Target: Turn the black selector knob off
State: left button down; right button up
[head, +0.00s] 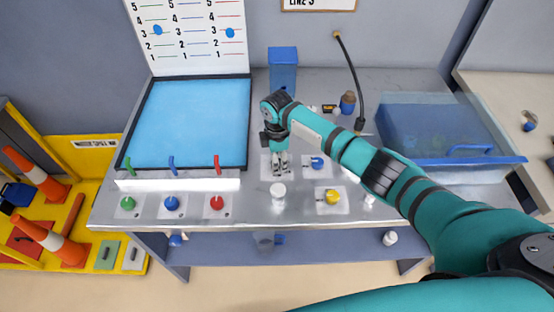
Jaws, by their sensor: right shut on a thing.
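My right gripper (279,168) reaches down from above onto a pale square plate (266,174) on the bench's work surface. It is shut at this plate, at the place of the black selector knob. The gripper hides the knob, so I cannot see which way the knob points. My left gripper is not in view.
A blue knob (317,162) sits just right of the gripper, and a yellow knob (333,196) is nearer the front. A white knob (278,190) stands just in front. Green (127,202), blue (172,203) and red (216,202) knobs line the left front. A clear blue tank (430,125) stands right.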

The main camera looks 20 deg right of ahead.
jog(key=shift+w+r, duration=0.1)
jog(key=shift+r, duration=0.05)
jog(key=o, duration=1.1)
jog(key=shift+o, duration=0.2)
notch_tip(320, 180, up, 12)
